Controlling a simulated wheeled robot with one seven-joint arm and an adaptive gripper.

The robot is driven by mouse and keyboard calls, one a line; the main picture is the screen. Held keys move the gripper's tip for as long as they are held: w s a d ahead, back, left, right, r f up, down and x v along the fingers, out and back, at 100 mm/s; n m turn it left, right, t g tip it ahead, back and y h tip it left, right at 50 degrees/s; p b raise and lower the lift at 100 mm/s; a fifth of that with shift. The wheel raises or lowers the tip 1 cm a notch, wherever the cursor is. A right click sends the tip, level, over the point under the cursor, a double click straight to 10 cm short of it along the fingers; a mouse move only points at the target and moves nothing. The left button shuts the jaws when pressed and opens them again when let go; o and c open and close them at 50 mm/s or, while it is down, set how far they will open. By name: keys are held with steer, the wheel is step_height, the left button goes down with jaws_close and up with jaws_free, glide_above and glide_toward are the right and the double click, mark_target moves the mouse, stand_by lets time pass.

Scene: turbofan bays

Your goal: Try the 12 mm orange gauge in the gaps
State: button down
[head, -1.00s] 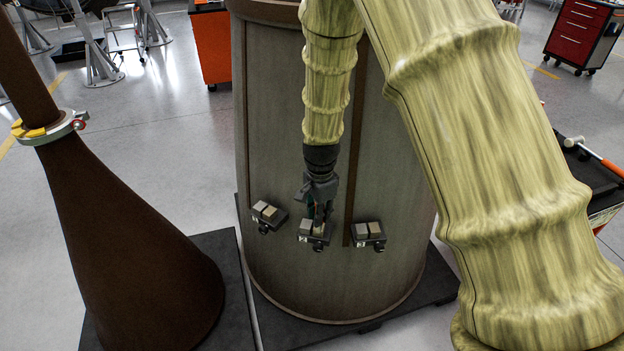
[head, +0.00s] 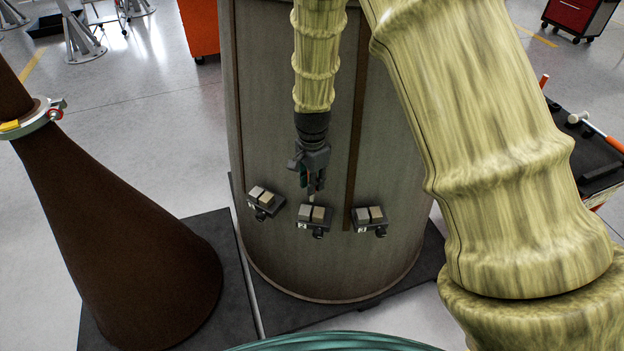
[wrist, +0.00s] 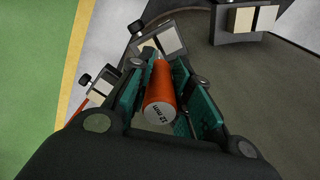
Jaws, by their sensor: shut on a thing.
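My gripper (head: 312,186) is shut on the orange gauge (wrist: 163,98), whose end reads "12 mm" in the wrist view. The gauge sits between the teal finger pads and points away from the wrist camera. The gap blocks stick out from the drum's side: a left one (head: 260,197), a middle one (head: 304,213) labelled 2 and a right one (head: 376,213). Each is a pair of pale blocks on a dark bracket. My gripper is just above the middle pair. The gauge's far tip lines up with that pair (wrist: 148,47), but I cannot tell whether they touch.
The large grey drum (head: 280,265) stands on a dark base. A brown cone (head: 130,260) stands at left. A dark tray with a hammer (head: 598,133) is at right. An orange cabinet (head: 200,30) is behind. Grey floor (head: 150,150) lies open behind the cone.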

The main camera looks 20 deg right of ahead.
steer(key=shift+s+f, duration=0.15)
steer(key=shift+f, duration=0.2)
steer(key=shift+f+b, duration=1)
steer(key=shift+f, duration=1.25)
steer(key=shift+p, duration=0.5)
steer(key=shift+f, duration=0.35)
steer(key=shift+r, duration=0.15)
stand_by(0.6)
steer(key=shift+r+p, duration=2.25)
steer(key=shift+r, duration=0.65)
